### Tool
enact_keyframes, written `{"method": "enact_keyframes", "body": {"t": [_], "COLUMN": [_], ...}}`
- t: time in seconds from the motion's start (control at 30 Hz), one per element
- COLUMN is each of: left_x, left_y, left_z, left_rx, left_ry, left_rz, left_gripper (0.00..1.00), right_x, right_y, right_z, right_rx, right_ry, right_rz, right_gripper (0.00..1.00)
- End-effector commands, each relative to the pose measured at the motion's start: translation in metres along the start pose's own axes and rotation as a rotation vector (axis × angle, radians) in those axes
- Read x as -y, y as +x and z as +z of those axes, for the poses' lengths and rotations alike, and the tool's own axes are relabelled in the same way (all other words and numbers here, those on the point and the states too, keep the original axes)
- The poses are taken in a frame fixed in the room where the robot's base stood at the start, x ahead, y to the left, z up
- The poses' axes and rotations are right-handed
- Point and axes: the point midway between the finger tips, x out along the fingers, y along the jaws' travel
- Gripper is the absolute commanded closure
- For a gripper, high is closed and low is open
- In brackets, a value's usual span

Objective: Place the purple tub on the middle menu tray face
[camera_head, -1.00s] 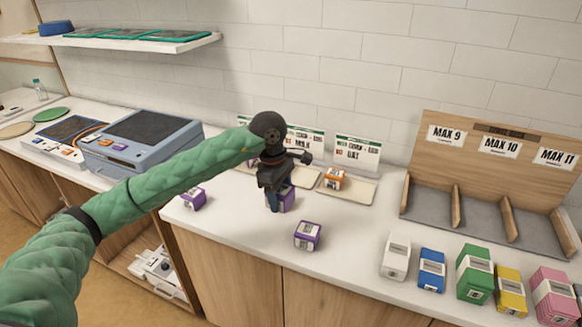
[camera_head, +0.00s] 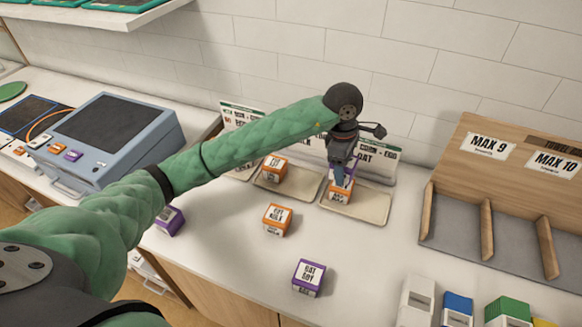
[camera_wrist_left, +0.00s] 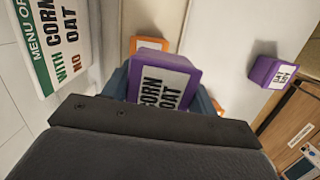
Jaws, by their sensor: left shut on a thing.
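My left gripper (camera_head: 342,178) is shut on a purple tub (camera_head: 348,172), held over the right-hand menu tray (camera_head: 368,207). In the left wrist view this tub (camera_wrist_left: 165,82) has a label reading CORN OAT. An orange tub (camera_head: 340,194) shows just below it on that tray; I cannot tell whether they touch. The middle menu tray (camera_head: 308,186) carries another orange tub (camera_head: 273,168). My arm hides much of the cards behind the trays. A menu card (camera_wrist_left: 62,40) shows at the left of the wrist view. My right gripper is not in view.
On the counter in front stand an orange tub (camera_head: 277,219), a purple tub (camera_head: 308,277) and another purple tub (camera_head: 170,220). A wooden divided rack (camera_head: 490,215) stands at right, with several coloured boxes before it. A blue-grey device (camera_head: 115,140) stands at left.

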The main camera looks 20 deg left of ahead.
Motion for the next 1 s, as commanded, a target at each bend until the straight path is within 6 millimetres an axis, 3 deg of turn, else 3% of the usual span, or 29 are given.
{"method": "enact_keyframes", "body": {"t": [0.27,0.8,1.0], "left_x": [-0.001,-0.012,-0.015], "left_y": [0.002,0.043,0.051], "left_z": [-0.008,-0.106,-0.126], "left_rx": [0.001,-0.001,0.0], "left_ry": [-0.065,-0.072,-0.071], "left_rz": [0.009,0.008,0.01], "left_gripper": [0.7,0.7,0.7], "right_x": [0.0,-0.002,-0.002], "right_y": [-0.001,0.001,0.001], "right_z": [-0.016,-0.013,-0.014], "right_rx": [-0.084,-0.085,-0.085], "right_ry": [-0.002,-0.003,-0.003], "right_rz": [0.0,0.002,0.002], "right_gripper": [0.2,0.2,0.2]}}
